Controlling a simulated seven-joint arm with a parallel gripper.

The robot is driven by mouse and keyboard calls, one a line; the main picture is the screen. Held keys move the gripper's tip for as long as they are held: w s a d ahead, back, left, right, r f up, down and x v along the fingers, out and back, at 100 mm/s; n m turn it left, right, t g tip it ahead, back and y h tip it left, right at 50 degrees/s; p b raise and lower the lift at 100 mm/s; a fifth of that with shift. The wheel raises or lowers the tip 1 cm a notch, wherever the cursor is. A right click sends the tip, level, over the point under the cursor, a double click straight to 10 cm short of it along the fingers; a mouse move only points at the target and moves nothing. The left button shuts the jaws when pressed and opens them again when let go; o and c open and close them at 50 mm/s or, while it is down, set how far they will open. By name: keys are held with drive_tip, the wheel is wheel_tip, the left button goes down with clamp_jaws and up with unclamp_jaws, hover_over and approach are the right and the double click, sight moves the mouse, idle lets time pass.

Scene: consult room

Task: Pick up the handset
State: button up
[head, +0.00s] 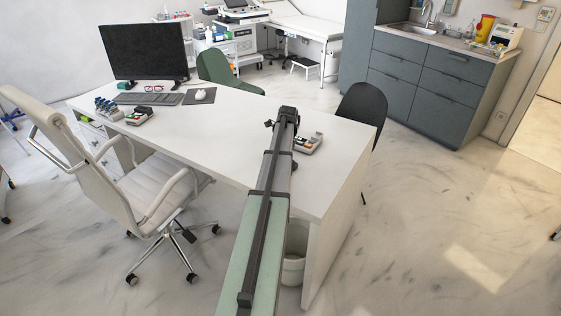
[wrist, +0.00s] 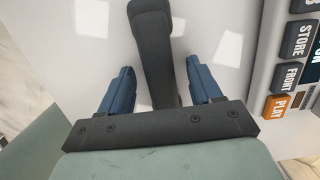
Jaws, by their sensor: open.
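The handset (wrist: 154,50) is a dark grey bar with a thicker far end in the wrist view. It runs between the two blue fingers of my gripper (wrist: 160,72). The gripper is open, and white desk surface shows between the handset and each finger. The handset's near end is hidden behind the dark gripper plate. In the head view my gripper (head: 287,114) is over the right part of the white desk, and I cannot make out the handset apart from it.
A grey device with STORE, FRONT and PLAY buttons (wrist: 293,75) is close right of the gripper. It also shows on the desk (head: 230,132) in the head view (head: 308,143). A monitor (head: 145,52), keyboard (head: 148,99) and second device (head: 139,115) stand at left. The desk's middle is clear.

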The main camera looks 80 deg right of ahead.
drive_tip(key=shift+w+f, duration=0.1)
drive_tip(key=shift+f, duration=0.25)
drive_tip(key=shift+c, duration=0.4)
clamp_jaws()
drive_tip(key=shift+r, duration=0.1)
